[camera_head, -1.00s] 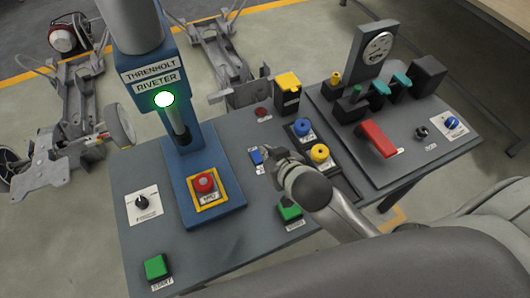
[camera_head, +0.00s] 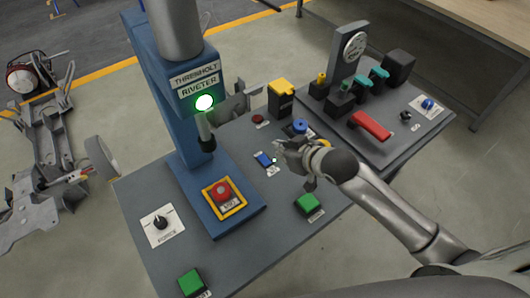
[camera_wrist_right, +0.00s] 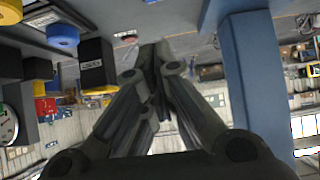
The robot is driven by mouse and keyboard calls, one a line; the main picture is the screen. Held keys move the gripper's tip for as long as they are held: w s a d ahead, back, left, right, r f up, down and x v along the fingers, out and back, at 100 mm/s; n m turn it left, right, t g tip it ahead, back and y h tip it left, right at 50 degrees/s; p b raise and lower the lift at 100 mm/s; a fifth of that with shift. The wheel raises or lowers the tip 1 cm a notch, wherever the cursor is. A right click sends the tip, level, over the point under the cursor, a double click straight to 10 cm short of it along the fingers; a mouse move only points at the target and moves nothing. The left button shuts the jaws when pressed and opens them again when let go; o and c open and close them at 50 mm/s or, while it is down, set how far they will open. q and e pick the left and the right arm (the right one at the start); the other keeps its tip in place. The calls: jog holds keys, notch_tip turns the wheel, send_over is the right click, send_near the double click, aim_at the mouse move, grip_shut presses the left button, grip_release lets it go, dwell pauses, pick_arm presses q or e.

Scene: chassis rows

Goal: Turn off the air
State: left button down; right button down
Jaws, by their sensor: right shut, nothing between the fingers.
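Several controls sit on the grey bench, and I cannot read which label says air. A small blue switch (camera_head: 264,159) lies flat on the bench, with a small pale spot beside it. A blue round knob (camera_head: 300,126) stands behind my gripper, and a yellow one (camera_head: 324,145) is partly hidden by it. A red lever handle (camera_head: 370,125) is on the right panel. My right gripper (camera_head: 279,149) is shut and empty, just right of the blue switch; I cannot tell if they touch. Its closed fingers show in the wrist view (camera_wrist_right: 155,50). My left gripper is out of view.
A red stop button (camera_head: 222,192), green buttons (camera_head: 308,204) (camera_head: 191,283) and a black selector knob (camera_head: 161,222) are nearby. Teal and yellow-topped handles (camera_head: 364,86) stand farther right.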

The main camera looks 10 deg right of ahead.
jog(key=p, duration=0.1)
send_over(264, 159)
jog(key=f, duration=0.6)
jog(key=shift+s+d, duration=0.1)
jog(key=shift+s, duration=0.3)
jog(key=shift+w+f+p, duration=0.25)
jog(key=shift+f+p, duration=0.05)
jog(key=shift+f, duration=1.75)
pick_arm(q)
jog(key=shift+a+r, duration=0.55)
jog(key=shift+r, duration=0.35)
pick_arm(e)
jog(key=shift+w, duration=0.1)
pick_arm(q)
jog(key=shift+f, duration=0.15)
pick_arm(e)
jog(key=shift+w+a+f, duration=0.1)
jog(key=shift+a+f, duration=0.1)
jog(key=shift+f, duration=0.1)
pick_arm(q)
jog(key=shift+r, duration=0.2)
